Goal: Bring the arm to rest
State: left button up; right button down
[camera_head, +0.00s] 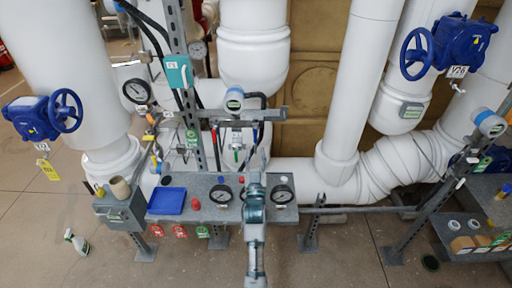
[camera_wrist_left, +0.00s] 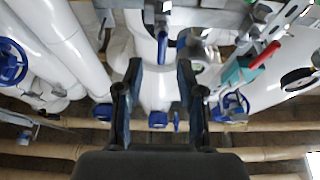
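My left arm (camera_head: 254,232) reaches up from the bottom middle of the head view, in front of the grey gauge panel. Its gripper (camera_head: 256,182) is at the far end, between two round gauges in the picture, and I cannot tell how far it is from the panel. In the left wrist view the gripper (camera_wrist_left: 159,68) has its two dark fingers spread apart. No object is held between them; white pipes and blue valve parts show beyond the gap. My right gripper is in neither view.
The panel (camera_head: 290,214) carries a blue tray (camera_head: 166,201) and a red knob (camera_head: 195,204). Blue handwheels stand at left (camera_head: 66,111) and upper right (camera_head: 416,54). A bench (camera_head: 466,222) with small items is at right. A spray bottle (camera_head: 76,241) stands on open floor.

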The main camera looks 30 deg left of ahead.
pick_arm(q)
jog(key=shift+f, duration=0.1)
dwell(0.4)
